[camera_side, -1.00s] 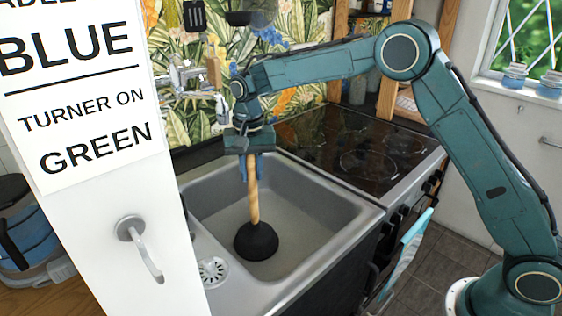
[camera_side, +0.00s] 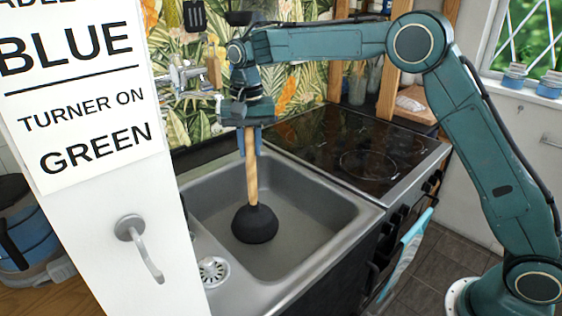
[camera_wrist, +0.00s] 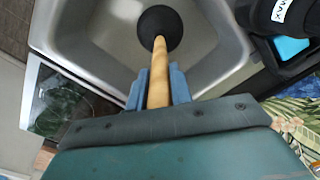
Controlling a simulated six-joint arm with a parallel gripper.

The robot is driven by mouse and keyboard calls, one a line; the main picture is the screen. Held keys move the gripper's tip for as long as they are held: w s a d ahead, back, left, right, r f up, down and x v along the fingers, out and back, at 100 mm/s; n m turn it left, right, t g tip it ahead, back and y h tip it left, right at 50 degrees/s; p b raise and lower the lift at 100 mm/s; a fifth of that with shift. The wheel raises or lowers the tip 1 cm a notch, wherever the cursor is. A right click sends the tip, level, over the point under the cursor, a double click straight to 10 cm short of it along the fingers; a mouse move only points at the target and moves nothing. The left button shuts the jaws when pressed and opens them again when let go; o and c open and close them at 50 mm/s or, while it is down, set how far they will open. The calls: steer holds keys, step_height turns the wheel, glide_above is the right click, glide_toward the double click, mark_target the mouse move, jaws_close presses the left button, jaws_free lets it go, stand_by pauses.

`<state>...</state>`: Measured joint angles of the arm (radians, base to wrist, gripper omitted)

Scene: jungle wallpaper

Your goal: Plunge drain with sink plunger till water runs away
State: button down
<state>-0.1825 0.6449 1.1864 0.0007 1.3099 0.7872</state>
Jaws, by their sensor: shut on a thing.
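The sink plunger has a wooden handle (camera_side: 251,175) and a black rubber cup (camera_side: 255,223). It is upright over the metal sink basin (camera_side: 310,205). My gripper (camera_side: 249,138) is above the basin, shut on the upper part of the handle. In the wrist view, the blue fingers (camera_wrist: 159,88) flank the handle, and the cup (camera_wrist: 160,27) shows beyond them. The cup hides what is under it, so the drain there does not show. The basin floor looks smooth and grey; I cannot clearly tell how much water is in it.
A round strainer (camera_side: 213,271) lies left of the basin. A black glass cooktop (camera_side: 350,145) adjoins it on the right. The tap (camera_side: 190,75) and hanging utensils (camera_side: 194,15) are behind. A white panel with a handle (camera_side: 140,245) stands at front left.

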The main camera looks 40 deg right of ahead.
steer(key=shift+r, duration=0.15)
steer(key=shift+r, duration=3.7)
step_height(320, 180, up, 8)
steer(key=shift+f, duration=0.2)
steer(key=shift+d, duration=0.1)
